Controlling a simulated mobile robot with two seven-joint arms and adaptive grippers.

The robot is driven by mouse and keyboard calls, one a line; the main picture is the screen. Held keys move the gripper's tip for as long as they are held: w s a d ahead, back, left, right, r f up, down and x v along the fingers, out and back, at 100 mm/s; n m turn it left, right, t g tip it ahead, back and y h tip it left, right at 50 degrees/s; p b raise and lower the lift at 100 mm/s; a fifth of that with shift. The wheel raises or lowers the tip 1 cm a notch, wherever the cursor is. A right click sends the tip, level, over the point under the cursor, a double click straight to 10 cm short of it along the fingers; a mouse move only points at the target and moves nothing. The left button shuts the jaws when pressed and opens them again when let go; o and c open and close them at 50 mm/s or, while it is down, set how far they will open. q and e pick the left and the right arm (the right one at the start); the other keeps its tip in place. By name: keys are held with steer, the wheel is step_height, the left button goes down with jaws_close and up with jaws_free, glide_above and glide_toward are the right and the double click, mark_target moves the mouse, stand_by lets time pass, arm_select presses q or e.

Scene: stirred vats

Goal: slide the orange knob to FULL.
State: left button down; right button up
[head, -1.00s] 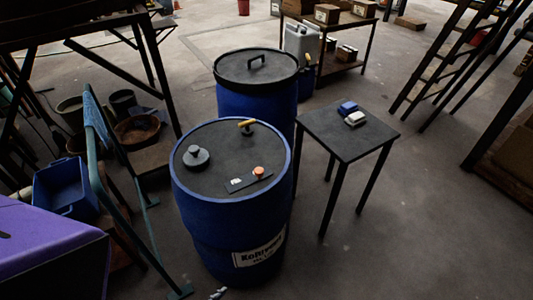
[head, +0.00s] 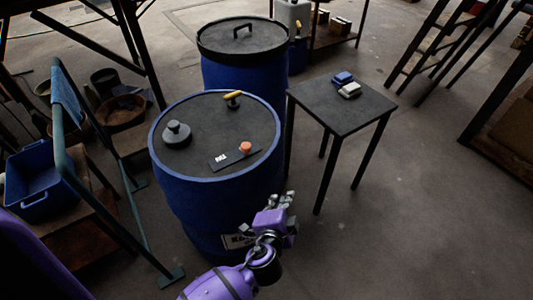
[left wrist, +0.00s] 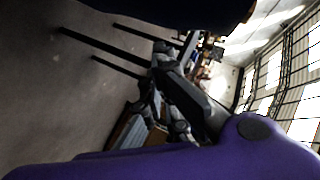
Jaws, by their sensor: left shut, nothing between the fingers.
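The orange knob (head: 246,148) sits toward the right end of a dark slotted plate (head: 224,160) on the lid of the near blue drum (head: 205,215). A small white mark (head: 220,158) is at the plate's left part. My left gripper (head: 283,202) is in front of the drum at its lower right, below the lid's height in the picture and apart from the knob. It is shut and empty. In the left wrist view the dark fingers (left wrist: 150,95) show, but no knob is visible there. My right gripper is not in view.
A second blue drum (head: 240,72) is behind. A small dark table (head: 345,112) with a blue and a white block is at right. A green rail (head: 105,195) stands at left.

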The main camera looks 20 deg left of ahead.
mark_target(264, 158)
arm_select(q)
steer(key=w+a+r+m+t+y, duration=0.3)
steer(key=w+r+t+y, duration=0.1)
steer(key=r, duration=0.4)
steer(key=x, duration=0.3)
steer(key=p+x, duration=0.1)
steer(key=x, duration=0.5)
steer(key=shift+w+a, duration=0.1)
steer(key=shift+a, duration=0.2)
steer(key=shift+s+a+p, duration=0.9)
steer(key=shift+s+a, duration=0.25)
steer(key=shift+a, duration=0.05)
steer(key=shift+s+a, duration=0.15)
steer(key=shift+f, duration=0.2)
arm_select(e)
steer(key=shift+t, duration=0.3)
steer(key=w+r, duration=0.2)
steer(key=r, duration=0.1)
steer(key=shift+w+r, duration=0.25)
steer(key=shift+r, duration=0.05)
